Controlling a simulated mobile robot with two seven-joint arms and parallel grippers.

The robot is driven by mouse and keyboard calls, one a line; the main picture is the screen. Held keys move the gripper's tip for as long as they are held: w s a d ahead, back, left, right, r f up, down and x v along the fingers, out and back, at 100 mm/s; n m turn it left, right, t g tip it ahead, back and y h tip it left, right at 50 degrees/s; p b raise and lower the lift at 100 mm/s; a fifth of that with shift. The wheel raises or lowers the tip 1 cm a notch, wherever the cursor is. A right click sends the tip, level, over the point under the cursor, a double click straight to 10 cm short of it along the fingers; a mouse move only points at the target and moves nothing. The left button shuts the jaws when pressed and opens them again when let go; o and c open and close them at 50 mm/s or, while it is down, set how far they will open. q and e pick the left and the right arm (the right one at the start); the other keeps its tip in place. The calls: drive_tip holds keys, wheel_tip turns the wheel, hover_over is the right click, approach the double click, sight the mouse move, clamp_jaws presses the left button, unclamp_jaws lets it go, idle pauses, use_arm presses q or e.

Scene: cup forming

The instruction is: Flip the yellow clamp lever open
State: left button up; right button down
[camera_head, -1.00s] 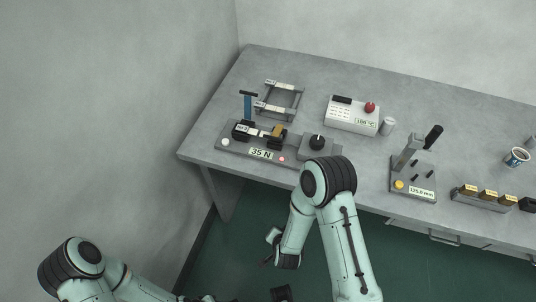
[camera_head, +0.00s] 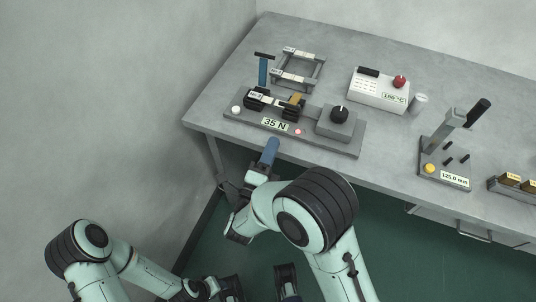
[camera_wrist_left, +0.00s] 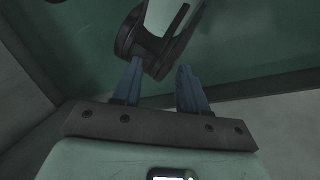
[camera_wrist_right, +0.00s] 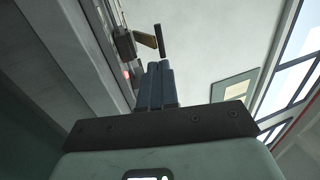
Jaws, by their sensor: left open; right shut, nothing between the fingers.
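The yellow clamp lever (camera_head: 296,99) is a small ochre bar at the right end of the dark clamp (camera_head: 268,99) on the grey fixture marked 35 N (camera_head: 240,118). In the right wrist view the lever (camera_wrist_right: 146,38) shows just beyond the fingertips, beside a dark bar. My right gripper (camera_head: 271,145) is shut and empty, its blue fingers pointing at the fixture from in front of the table edge, apart from the lever. My left gripper (camera_wrist_left: 159,70) is open and empty, low over the green floor, away from the table.
A black knob (camera_head: 339,114) stands on the fixture's right part and a blue T-handle (camera_head: 263,69) rises behind the clamp. A grey frame (camera_head: 298,68), a 180 °C box (camera_head: 379,89) and a lever press (camera_head: 446,150) share the table (camera_head: 385,141). A wall stands at left.

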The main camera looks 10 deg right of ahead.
sight(288, 107)
use_arm(q)
drive_tip(key=shift+s+d+r, duration=0.2)
drive_tip(key=shift+s+r, duration=0.2)
drive_tip(key=shift+s, duration=0.15)
use_arm(e)
drive_tip(key=x, duration=0.9)
